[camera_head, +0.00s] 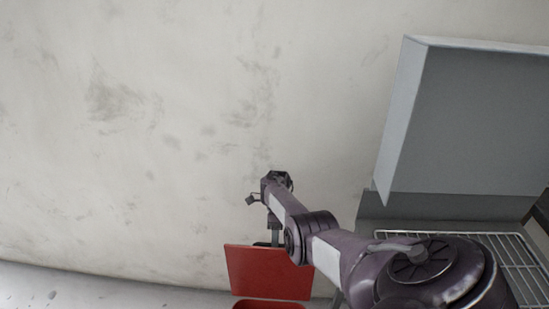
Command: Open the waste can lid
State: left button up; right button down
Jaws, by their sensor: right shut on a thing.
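The red waste can lid (255,272) stands raised at a steep angle at the bottom centre. Below it, the rim of the red waste can (268,305) just shows at the bottom edge of the picture. The rest of the can is out of view. My right gripper (275,238) is at the upper edge of the lid, shut on it, with its fingers pointing down. My forearm covers the lid's right side. The contact between fingers and lid is small and partly hidden. My left gripper is out of view.
A bare, stained wall (150,130) stands behind. A grey metal hood or cabinet (465,120) is at the upper right. A wire rack (510,250) lies below it, partly behind my right arm. A pale floor (100,290) is clear at the lower left.

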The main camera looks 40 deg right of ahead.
jog(key=c, duration=1.5)
grip_release()
jog(key=shift+s+a+f, duration=0.2)
jog(key=shift+a+f, duration=0.05)
jog(key=shift+f, duration=0.25)
jog(key=shift+c, duration=0.2)
jog(key=shift+o, duration=0.7)
jog(key=shift+w+d, duration=0.1)
jog(key=shift+r, duration=0.15)
jog(key=b+v, duration=0.1)
jog(key=v, duration=0.6)
jog(key=shift+w+d+r, duration=0.2)
jog(key=shift+w+r, duration=0.05)
